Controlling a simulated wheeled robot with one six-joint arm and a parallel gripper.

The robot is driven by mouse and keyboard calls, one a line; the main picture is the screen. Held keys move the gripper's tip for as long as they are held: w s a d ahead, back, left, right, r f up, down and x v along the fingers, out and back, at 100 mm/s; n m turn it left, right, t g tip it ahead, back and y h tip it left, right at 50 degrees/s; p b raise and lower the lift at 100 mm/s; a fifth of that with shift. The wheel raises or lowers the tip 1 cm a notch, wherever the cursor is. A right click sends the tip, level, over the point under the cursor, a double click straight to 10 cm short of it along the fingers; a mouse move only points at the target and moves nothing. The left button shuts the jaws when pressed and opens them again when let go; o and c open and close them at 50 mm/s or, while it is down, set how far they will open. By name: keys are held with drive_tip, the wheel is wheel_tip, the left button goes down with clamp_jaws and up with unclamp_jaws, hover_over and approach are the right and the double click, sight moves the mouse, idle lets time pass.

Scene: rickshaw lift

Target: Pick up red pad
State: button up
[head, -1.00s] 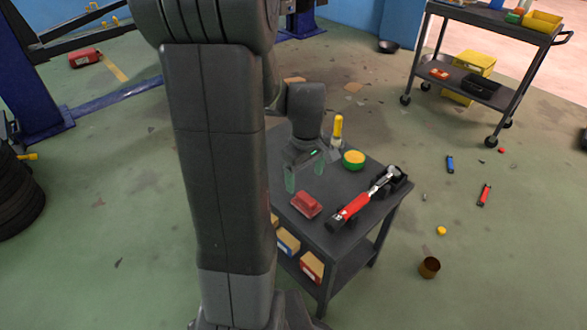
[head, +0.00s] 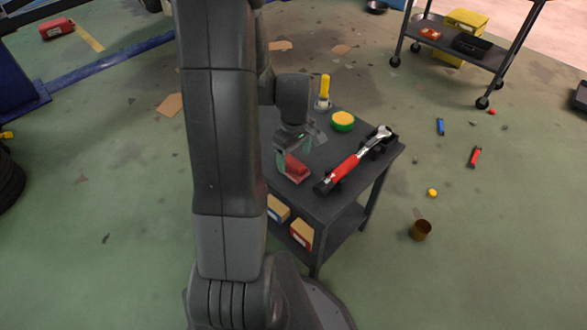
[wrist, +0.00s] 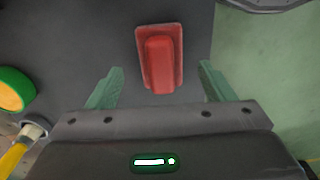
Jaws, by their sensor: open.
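The red pad (head: 295,168) lies on the top of a dark cart (head: 318,203), near its front left side. In the wrist view the red pad (wrist: 160,60) is a raised red block on a wider red base, just ahead of and between the fingers. My gripper (head: 297,158) is open over the cart top, close to the pad, and partly covers it in the head view. Its two green fingers also show in the wrist view (wrist: 158,85), apart, with nothing between their tips but the near end of the pad.
A red-handled ratchet (head: 352,162) lies right of the pad on black holders. A green and yellow round tin (head: 343,121) and a yellow-handled tool (head: 324,92) stand behind. Boxes (head: 302,234) sit on the lower shelf. Small items litter the floor at right.

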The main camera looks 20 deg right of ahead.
sight(294, 161)
wheel_tip(294, 161, down, 4)
drive_tip(key=shift+r+b, duration=0.1)
drive_tip(key=shift+b, duration=0.4)
drive_tip(key=c, duration=1.1)
drive_tip(key=shift+o, duration=0.2)
wheel_tip(294, 161, up, 10)
drive_tip(key=p, duration=0.3)
